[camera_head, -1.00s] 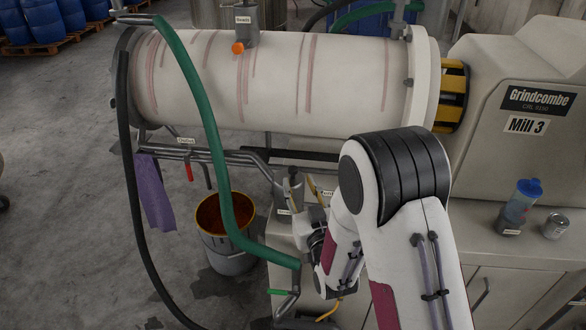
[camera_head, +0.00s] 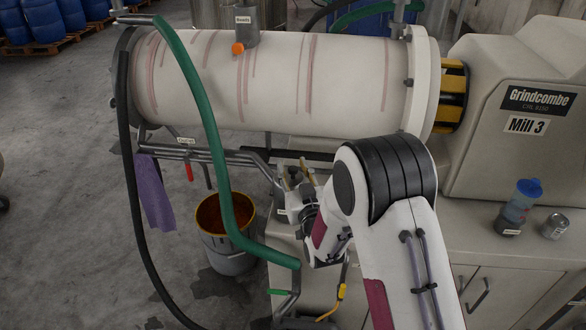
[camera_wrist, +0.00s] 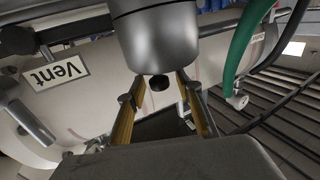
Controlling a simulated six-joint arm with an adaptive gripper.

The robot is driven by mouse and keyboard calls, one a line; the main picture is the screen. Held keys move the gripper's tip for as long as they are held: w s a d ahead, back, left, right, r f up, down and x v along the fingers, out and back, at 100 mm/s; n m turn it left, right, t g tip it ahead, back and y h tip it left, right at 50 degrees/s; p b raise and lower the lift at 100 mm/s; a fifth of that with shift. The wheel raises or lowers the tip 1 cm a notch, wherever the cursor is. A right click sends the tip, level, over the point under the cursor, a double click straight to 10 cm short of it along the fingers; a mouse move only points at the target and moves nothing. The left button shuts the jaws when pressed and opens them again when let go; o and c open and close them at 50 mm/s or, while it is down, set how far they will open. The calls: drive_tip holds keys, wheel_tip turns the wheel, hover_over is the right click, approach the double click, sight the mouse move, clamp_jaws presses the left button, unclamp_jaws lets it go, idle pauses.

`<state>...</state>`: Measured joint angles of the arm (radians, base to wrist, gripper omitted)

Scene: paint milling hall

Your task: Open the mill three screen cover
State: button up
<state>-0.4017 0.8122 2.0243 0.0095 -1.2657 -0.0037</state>
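Mill 3's white drum (camera_head: 270,85) lies across the head view, with its body labelled "Mill 3" at right. Below the drum, a small grey cylindrical housing (camera_wrist: 160,35) fills the top middle of the wrist view, with a black knob (camera_wrist: 159,82) on its end; I take this to be the screen cover. My gripper (camera_wrist: 161,80) has two yellowish fingers standing apart, one on each side of the knob. I cannot tell whether they touch it. In the head view my gripper (camera_head: 294,173) is at the housing, which is mostly hidden by my arm.
A green hose (camera_head: 205,110) hangs left of my gripper, above a bucket (camera_head: 228,262) of orange-brown liquid. A "Vent" label (camera_wrist: 55,70) and pipework are close by in the wrist view. A blue-lidded bottle (camera_head: 520,200) and a can (camera_head: 555,226) stand on the right-hand bench.

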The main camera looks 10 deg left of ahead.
clamp_jaws()
